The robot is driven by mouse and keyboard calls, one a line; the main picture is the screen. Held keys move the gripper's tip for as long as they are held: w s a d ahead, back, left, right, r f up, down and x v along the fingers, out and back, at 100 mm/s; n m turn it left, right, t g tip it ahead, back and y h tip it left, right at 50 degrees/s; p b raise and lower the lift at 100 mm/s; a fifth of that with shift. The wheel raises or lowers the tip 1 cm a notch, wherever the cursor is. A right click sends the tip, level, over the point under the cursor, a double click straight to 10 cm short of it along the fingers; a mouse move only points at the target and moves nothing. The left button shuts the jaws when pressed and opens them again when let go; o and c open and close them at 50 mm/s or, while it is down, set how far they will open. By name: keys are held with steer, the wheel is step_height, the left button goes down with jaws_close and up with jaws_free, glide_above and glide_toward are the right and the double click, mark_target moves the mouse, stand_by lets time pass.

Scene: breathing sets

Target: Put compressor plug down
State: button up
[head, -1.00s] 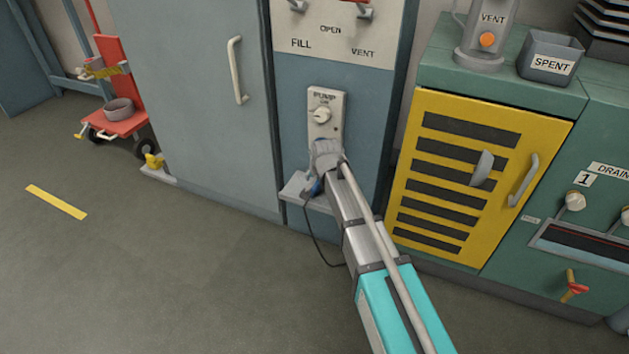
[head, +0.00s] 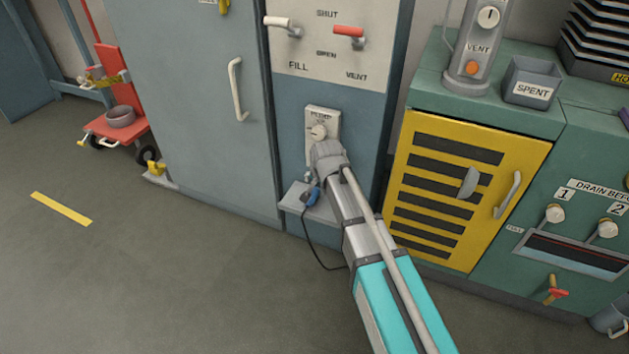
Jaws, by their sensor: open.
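The compressor plug (head: 312,196) is a blue piece with a dark cable hanging from it down toward the floor. It rests on or against the small grey shelf (head: 293,200) on the blue panel, below the pump switch plate. My gripper (head: 314,172) is open just above and beside the plug, in front of the panel. My own arm hides part of the shelf, and the fingertips are hard to make out. I see a gap between the grey gripper body and the plug.
The pump plate (head: 321,124) with its round knob is right above my gripper. Fill and vent levers (head: 349,32) are higher up. A yellow louvred door (head: 450,205) stands to the right and a grey cabinet door (head: 195,110) to the left. The floor at left is mostly clear.

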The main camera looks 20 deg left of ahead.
steer(key=shift+p+v, duration=0.45)
steer(key=shift+v, duration=0.3)
stand_by(0.4)
steer(key=s+d+g+h, duration=0.1)
steer(key=s+d, duration=0.3)
steer(key=d, duration=0.9)
steer(key=s+d+f+n+g, duration=0.1)
steer(key=s+d, duration=0.3)
steer(key=d, duration=0.9)
steer(key=s+d+g+h, duration=0.1)
steer(key=s+d, duration=0.3)
steer(key=d, duration=0.9)
steer(key=shift+s+d+f+g+h, duration=0.3)
steer(key=shift+s+g, duration=0.05)
steer(key=shift+g, duration=0.15)
step_height(320, 180, up, 42)
steer(key=p, duration=4.2)
steer(key=shift+f, duration=0.1)
